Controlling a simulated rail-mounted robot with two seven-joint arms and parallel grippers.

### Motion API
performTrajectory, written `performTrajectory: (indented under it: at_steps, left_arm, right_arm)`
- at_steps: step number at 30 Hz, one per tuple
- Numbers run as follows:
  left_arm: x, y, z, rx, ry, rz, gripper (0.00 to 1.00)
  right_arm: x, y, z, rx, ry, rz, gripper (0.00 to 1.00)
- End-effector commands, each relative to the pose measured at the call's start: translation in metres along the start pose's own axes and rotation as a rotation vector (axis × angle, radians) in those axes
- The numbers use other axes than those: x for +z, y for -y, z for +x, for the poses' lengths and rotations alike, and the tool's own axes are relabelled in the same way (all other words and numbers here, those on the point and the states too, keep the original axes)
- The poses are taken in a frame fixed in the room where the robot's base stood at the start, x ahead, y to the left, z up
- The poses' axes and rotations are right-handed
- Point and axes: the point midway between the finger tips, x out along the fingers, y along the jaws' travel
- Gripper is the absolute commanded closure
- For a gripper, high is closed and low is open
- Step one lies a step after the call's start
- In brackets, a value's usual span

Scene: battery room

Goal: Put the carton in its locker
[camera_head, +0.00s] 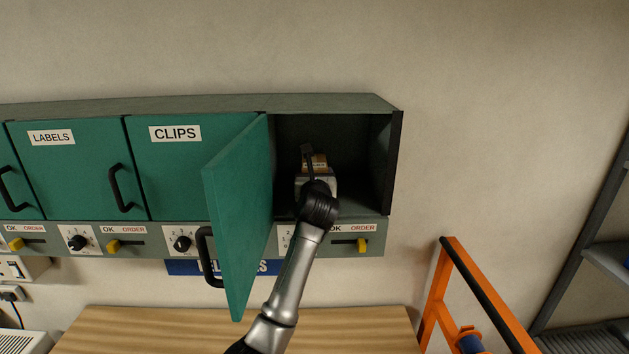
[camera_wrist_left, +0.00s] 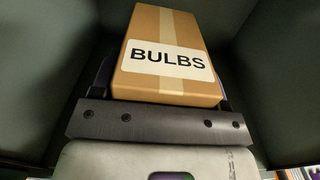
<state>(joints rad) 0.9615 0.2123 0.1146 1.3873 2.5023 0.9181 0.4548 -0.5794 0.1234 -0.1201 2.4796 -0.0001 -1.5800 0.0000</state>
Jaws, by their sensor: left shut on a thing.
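The carton (camera_wrist_left: 170,50) is a brown box with a white label reading BULBS, seen in the left wrist view. It also shows small in the head view (camera_head: 318,160), inside the open locker (camera_head: 350,130) at the right end of the row. My left gripper (camera_head: 313,163) reaches into this locker and is shut on the carton. In the left wrist view its fingers (camera_wrist_left: 165,95) flank the carton's near end. The dark locker walls surround the carton. Whether it touches the locker floor is hidden. My right gripper is not in view.
The teal locker door (camera_head: 238,215) stands open to the left of my arm. Closed lockers labelled CLIPS (camera_head: 175,180) and LABELS (camera_head: 65,175) are further left. A wooden table (camera_head: 370,330) is below, and an orange frame (camera_head: 440,285) stands at the right.

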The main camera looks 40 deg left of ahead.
Motion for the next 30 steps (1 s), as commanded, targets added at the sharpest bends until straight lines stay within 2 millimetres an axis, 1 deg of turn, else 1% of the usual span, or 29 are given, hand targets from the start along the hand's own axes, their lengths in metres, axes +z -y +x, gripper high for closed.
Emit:
performTrajectory:
  at_steps: [1, 3, 6, 20, 21, 28, 30]
  left_arm:
    - [-0.003, 0.0, 0.0, 0.0, 0.002, 0.004, 0.7]
    - [-0.011, -0.001, 0.0, 0.001, 0.002, 0.003, 0.7]
    - [-0.017, -0.001, 0.0, 0.002, 0.003, 0.001, 0.7]
    - [-0.024, 0.0, 0.0, 0.0, 0.003, 0.0, 0.7]
    - [-0.024, 0.0, 0.0, 0.0, 0.002, 0.0, 0.29]
    - [-0.024, 0.0, 0.0, 0.001, 0.001, 0.0, 0.07]
    - [-0.024, 0.0, 0.0, 0.001, 0.001, 0.0, 0.07]
  right_arm:
    - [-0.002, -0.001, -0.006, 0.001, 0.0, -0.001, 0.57]
    - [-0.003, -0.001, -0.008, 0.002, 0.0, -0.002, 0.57]
    - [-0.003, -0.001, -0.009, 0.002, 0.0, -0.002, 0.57]
    - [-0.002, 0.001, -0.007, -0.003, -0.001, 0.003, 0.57]
    - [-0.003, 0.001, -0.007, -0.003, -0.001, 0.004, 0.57]
    - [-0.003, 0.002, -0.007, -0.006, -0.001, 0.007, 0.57]
    - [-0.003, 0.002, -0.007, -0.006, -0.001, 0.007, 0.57]
